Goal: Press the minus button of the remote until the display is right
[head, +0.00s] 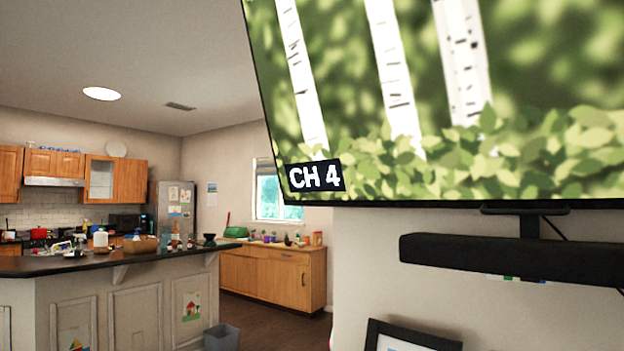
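The display (440,90) is a large wall screen at the upper right of the head view, seen at a tilt. It shows pale birch trunks and green leaves. A dark label (315,177) at its lower left reads "CH 4". The remote and its minus button are not in view. Neither of my grippers is in view.
A black soundbar (510,260) is mounted below the screen. A dark picture frame (410,336) shows at the bottom. At the left a kitchen island (130,262) bears several items, and a grey bin (221,338) stands by it.

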